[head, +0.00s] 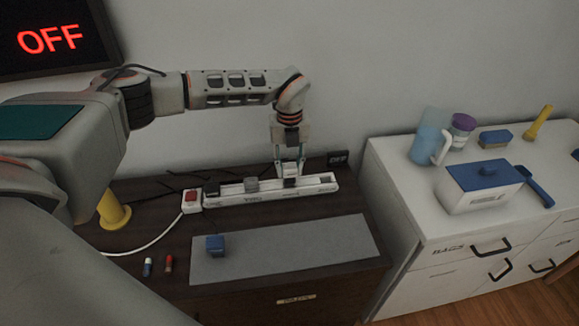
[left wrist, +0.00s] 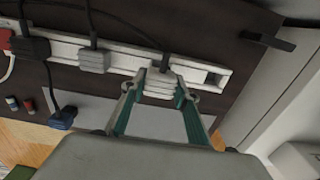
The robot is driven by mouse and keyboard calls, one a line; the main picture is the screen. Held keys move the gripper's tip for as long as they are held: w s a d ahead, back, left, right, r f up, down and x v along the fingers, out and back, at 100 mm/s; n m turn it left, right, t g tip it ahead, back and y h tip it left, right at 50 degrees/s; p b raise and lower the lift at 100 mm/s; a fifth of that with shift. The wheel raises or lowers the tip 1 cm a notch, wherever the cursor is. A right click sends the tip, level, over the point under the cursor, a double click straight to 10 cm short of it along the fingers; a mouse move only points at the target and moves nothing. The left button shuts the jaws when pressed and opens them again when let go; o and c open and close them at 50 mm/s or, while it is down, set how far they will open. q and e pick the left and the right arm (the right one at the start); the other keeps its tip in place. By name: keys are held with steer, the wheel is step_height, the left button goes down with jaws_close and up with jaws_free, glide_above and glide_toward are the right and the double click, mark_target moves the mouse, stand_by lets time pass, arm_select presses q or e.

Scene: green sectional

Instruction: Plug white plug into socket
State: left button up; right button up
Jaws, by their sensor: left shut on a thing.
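My left gripper (head: 289,170) is above the right part of a long white power strip (head: 322,183), pointing down. It is shut on the white plug (left wrist: 160,84), with its green fingers on either side. The white plug is over or at the strip; I cannot tell whether its pins are in a socket. In the left wrist view, the strip has an open socket (left wrist: 213,79) to the right of the plug. A grey plug (head: 251,184) and a black plug (head: 211,187) sit on the strip farther left. My right gripper is not in view.
A blue plug (head: 215,245) lies on a grey mat (head: 300,250) in front of the strip. A red switch (head: 191,195) is at the strip's left end. Dark cables run behind. A sign reads OFF (head: 50,39). A white cabinet (head: 400,215) with containers stands right.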

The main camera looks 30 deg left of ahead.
mark_target(290, 176)
arm_select(q)
steer(key=shift+p, duration=0.75)
stand_by(1.2)
steer(key=shift+f+b, duration=0.85)
steer(key=shift+f, duration=1.2)
steer(key=o, duration=1.2)
step_height(290, 176, up, 12)
steer(key=shift+r, duration=0.1)
